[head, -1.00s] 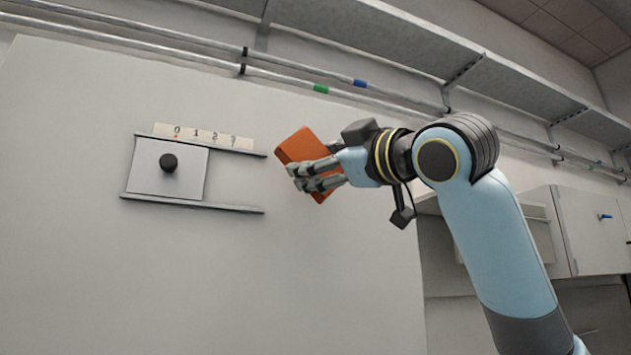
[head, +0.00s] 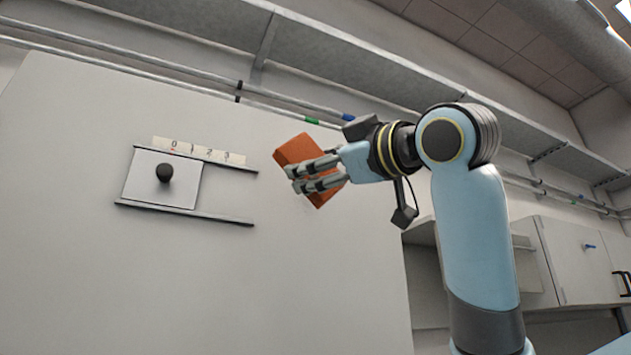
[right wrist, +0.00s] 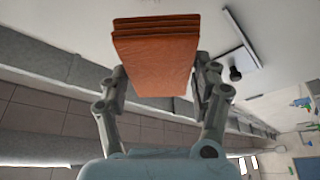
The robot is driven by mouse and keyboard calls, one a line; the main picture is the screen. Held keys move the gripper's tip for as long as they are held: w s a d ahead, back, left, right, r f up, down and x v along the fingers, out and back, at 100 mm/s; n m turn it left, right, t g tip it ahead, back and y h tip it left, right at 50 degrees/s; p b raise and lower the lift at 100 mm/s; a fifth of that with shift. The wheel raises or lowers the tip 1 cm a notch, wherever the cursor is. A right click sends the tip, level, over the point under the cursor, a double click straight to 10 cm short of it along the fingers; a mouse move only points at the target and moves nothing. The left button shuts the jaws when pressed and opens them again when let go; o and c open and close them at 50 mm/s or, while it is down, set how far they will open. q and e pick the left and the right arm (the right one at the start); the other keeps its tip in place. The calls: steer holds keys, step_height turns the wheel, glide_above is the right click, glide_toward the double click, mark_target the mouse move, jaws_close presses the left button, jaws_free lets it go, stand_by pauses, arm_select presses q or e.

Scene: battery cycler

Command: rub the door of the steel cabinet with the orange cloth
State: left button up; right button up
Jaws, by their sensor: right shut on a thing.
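The orange cloth (head: 296,150), a thick folded block, is gripped in my right gripper (head: 318,178) in the head view. In the right wrist view the cloth (right wrist: 155,62) sits between the two fingers of the gripper (right wrist: 160,88), with its folded layers at the far edge. The large pale panel (head: 90,265) fills the left of the head view; I take it as the steel cabinet's door. The cloth is in front of this panel's upper right part. I cannot tell whether it touches the surface. My left gripper is in neither view.
A sliding plate with a black knob (head: 165,173) sits between two rails on the panel, left of the cloth, under a number strip (head: 198,150). Pipes (head: 150,75) and a grey shelf (head: 380,75) run above. White wall cabinets (head: 580,255) stand at the right.

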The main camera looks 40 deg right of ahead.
mark_target(287, 200)
stand_by(0.6)
steer(key=shift+w+d+f, duration=0.3)
steer(key=shift+w+f, duration=0.05)
steer(key=shift+w, duration=0.75)
steer(key=shift+w+d+f, duration=0.3)
steer(key=shift+w, duration=0.85)
steer(key=shift+w+d+f, duration=0.3)
steer(key=shift+w+f, duration=0.05)
steer(key=shift+w, duration=0.75)
steer(key=shift+w+d, duration=0.25)
steer(key=shift+w, duration=0.7)
